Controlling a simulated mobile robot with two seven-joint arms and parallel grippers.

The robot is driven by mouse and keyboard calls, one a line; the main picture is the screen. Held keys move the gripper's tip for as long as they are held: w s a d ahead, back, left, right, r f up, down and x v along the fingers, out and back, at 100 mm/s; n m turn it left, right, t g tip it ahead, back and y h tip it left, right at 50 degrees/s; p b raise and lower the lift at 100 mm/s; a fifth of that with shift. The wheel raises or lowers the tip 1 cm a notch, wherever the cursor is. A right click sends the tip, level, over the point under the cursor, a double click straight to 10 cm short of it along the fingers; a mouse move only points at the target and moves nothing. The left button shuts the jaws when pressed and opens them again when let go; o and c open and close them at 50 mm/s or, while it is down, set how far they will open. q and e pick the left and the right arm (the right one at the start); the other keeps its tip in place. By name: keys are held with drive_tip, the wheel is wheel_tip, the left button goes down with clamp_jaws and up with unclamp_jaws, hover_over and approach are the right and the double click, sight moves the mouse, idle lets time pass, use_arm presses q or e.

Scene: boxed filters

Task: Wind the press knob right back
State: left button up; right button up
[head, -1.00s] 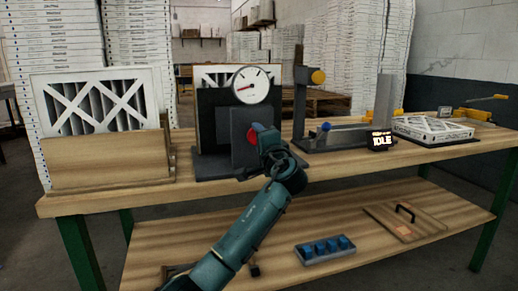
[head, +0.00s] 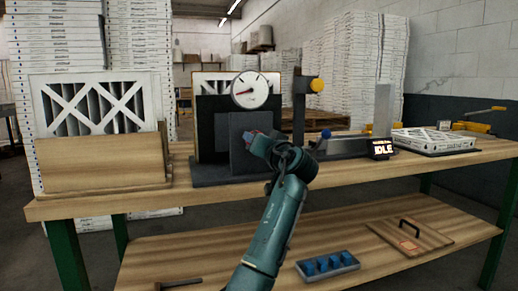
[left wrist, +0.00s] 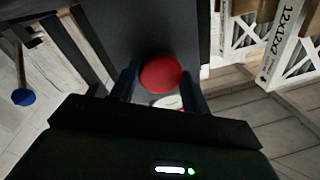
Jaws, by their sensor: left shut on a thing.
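The press (head: 207,135) is a dark upright frame on the workbench, with a round white gauge (head: 245,90) on top. Its red knob (left wrist: 161,74) sits between the fingers of my left gripper (left wrist: 164,88) in the left wrist view. In the head view the left gripper (head: 262,142) is at the press's front plate (head: 238,125) and hides most of the knob. The gripper is shut on the knob. The gauge needle points to the left. A filter shows behind the press. My right gripper is not in view.
A white framed filter (head: 97,104) stands in a wooden holder (head: 100,163) to the left. An IDLE display (head: 381,149) and a flat filter (head: 433,140) are to the right. The lower shelf holds a tray of blue pegs (head: 328,265) and a handled board (head: 409,237).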

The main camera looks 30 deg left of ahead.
use_arm(q)
drive_tip(key=shift+s+a+r+n+h+b, duration=0.1)
drive_tip(key=shift+n+h+b, duration=0.35)
drive_tip(key=shift+n, duration=3.85)
drive_tip(key=shift+n+h+b, duration=0.15)
drive_tip(key=shift+n+h, duration=0.5)
drive_tip(key=shift+n, duration=3.65)
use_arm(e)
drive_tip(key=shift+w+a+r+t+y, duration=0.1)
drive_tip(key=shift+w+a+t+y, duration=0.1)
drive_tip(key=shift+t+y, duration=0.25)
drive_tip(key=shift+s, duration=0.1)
use_arm(q)
drive_tip(key=o, duration=1)
drive_tip(key=shift+c, duration=0.2)
drive_tip(key=shift+r, duration=0.1)
